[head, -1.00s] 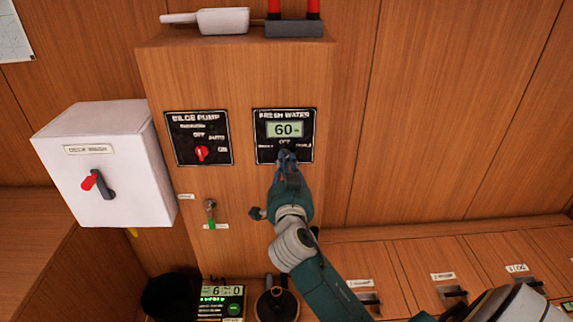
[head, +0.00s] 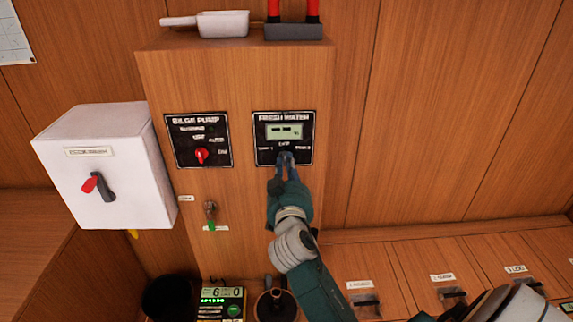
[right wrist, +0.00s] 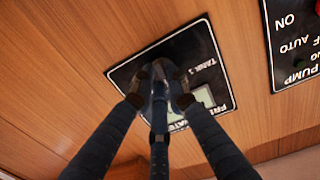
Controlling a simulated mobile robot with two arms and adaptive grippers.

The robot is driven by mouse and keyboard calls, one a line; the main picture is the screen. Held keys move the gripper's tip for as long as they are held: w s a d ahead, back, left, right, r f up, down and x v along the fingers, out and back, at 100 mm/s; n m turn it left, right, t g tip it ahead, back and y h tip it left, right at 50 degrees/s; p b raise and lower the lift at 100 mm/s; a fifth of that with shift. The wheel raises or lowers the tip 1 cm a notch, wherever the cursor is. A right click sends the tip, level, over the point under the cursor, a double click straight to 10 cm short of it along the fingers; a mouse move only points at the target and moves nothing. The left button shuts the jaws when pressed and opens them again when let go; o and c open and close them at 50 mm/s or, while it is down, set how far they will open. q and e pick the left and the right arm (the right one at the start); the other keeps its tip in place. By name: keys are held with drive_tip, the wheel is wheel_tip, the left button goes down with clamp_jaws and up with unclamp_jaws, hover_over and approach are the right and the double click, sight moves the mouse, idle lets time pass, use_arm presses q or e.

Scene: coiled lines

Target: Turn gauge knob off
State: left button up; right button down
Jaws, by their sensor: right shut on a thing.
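The black fresh water gauge panel (head: 305,120) is on the front of the wooden cabinet, with a grey display (head: 285,131) that reads dashes. Its labels run around the knob below the display. My right gripper (head: 286,160) reaches up from below and is shut on the gauge knob, whose body is mostly hidden by the fingers. In the right wrist view the panel (right wrist: 205,45) appears upside down and tilted, with the fingers (right wrist: 160,88) closed around the knob and covering part of the display. My left gripper is not in view.
The bilge pump panel (head: 182,150) with a red knob is just left. A white deck wash box (head: 130,150) stands farther left. A small tap (head: 210,212) with a green part sits below. A scoop (head: 225,23) lies on top. Drawers line the lower right.

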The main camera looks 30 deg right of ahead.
idle(0.4)
drive_tip(key=c, duration=1.7)
unclamp_jaws()
drive_tip(key=v, duration=0.7)
drive_tip(key=shift+s+a, duration=0.1)
drive_tip(key=shift+s, duration=0.2)
